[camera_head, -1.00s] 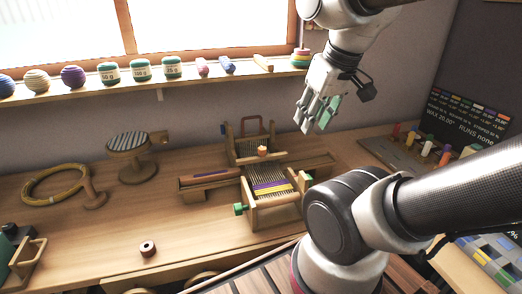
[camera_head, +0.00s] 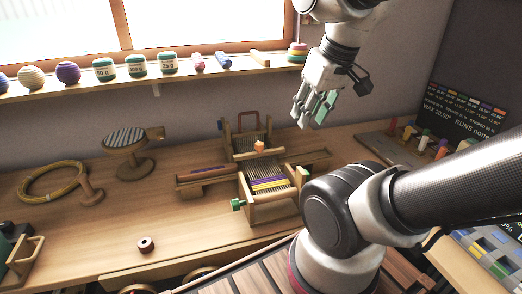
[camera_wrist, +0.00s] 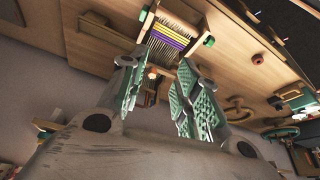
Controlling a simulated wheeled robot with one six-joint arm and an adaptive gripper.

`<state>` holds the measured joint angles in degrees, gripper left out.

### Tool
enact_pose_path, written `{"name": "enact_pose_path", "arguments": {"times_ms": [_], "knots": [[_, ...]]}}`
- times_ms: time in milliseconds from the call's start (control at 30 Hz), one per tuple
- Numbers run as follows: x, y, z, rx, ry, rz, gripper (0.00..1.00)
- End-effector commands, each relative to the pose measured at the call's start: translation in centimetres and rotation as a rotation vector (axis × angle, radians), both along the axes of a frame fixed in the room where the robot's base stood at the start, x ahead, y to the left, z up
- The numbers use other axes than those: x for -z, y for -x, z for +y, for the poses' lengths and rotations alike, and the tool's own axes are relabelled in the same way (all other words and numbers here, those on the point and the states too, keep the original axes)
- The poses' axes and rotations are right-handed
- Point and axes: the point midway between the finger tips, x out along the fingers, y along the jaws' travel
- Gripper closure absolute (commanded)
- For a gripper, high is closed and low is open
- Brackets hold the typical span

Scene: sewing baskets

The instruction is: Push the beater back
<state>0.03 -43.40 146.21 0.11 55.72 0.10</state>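A small wooden loom stands on the workbench, with purple and yellow bands woven across its pale warp (camera_head: 268,184). An upright wooden frame (camera_head: 228,141), seemingly the beater, stands at the loom's back, with an orange knob (camera_head: 259,146) in front of it. A reddish handle rises behind the frame. My gripper (camera_head: 309,112) hangs in the air to the upper right of the loom, apart from it. Its green-padded fingers are spread and empty. In the wrist view, the gripper (camera_wrist: 160,98) shows a clear gap, with the woven cloth (camera_wrist: 172,37) beyond; the fingers partly hide the loom.
A shuttle-like piece (camera_head: 204,173) lies left of the loom. A small spool (camera_head: 145,244), a striped round stool-like piece (camera_head: 126,138) and a yellow hoop (camera_head: 25,190) are farther left. Colored pegs (camera_head: 423,141) stand on a board at right. The front left bench is mostly clear.

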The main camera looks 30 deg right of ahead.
Motion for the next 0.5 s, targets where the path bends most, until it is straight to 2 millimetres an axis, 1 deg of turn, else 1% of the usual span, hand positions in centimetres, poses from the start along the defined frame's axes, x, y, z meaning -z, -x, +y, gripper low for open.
{"name": "enact_pose_path", "arguments": {"times_ms": [33, 100, 167, 267, 367, 500], "knots": [[0.0, 0.0, 0.0, 0.000, 0.000, 0.000, 0.63], [0.2, -0.1, 0.0, -0.001, -0.001, 0.008, 0.53], [0.6, -0.2, 0.1, -0.002, 0.000, 0.028, 0.53], [1.8, -0.8, 0.1, -0.006, 0.000, 0.095, 0.53], [3.0, -2.3, 0.2, -0.010, 0.001, 0.176, 0.53], [4.6, -5.4, 0.4, -0.016, 0.002, 0.279, 0.53]]}}
